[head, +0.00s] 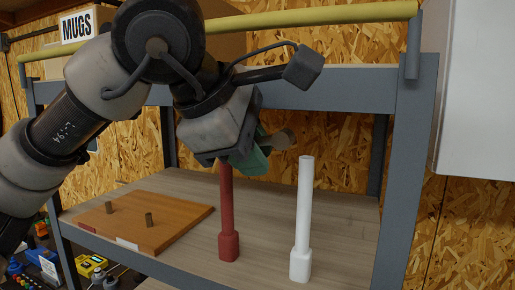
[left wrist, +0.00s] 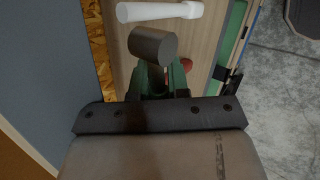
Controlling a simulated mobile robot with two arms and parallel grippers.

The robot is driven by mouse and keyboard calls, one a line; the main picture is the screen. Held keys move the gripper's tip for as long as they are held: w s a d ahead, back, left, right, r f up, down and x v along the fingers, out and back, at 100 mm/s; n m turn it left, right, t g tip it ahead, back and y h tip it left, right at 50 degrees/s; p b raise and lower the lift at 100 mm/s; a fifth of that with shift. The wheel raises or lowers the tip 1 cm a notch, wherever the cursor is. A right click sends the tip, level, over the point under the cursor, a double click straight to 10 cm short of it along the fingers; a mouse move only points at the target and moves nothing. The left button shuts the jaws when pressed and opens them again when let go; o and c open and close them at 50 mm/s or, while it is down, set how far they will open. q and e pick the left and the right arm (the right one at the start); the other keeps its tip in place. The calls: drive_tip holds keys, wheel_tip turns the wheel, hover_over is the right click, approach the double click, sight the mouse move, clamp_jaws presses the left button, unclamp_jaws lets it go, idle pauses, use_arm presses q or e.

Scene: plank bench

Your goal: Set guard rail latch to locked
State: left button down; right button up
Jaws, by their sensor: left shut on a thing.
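My left gripper (head: 262,150) has green fingers and is shut on a short dark brown cylinder (head: 281,139), held above the shelf. In the left wrist view the cylinder (left wrist: 152,45) lies across the tips of my left gripper (left wrist: 160,75). A red post (head: 227,215) with a thicker base stands upright below the gripper, its top hidden behind it. A white post (head: 303,220) of like shape stands upright to its right, apart from the gripper. A yellow rail (head: 300,17) runs along the top of the rack. I cannot make out which part is the latch. My right gripper is not in view.
A wooden board (head: 165,210) with two short pegs and red and white labels lies on the shelf (head: 345,215) at left. Grey rack uprights (head: 405,170) bound the shelf. A box marked MUGS (head: 78,27) stands behind the rail. A grey-white panel (head: 475,90) is at right.

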use_arm(q)
drive_tip(key=shift+a+r+m+y+p, duration=0.15)
drive_tip(key=shift+r+m+y+p, duration=0.3)
drive_tip(key=shift+y, duration=0.35)
drive_tip(key=shift+r, duration=0.1)
drive_tip(key=c, duration=1.1)
unclamp_jaws()
drive_tip(key=b+v, duration=0.3)
drive_tip(key=v, duration=0.7)
drive_tip(key=shift+s+r, duration=0.15)
drive_tip(key=shift+s, duration=0.25)
drive_tip(key=shift+a, duration=0.1)
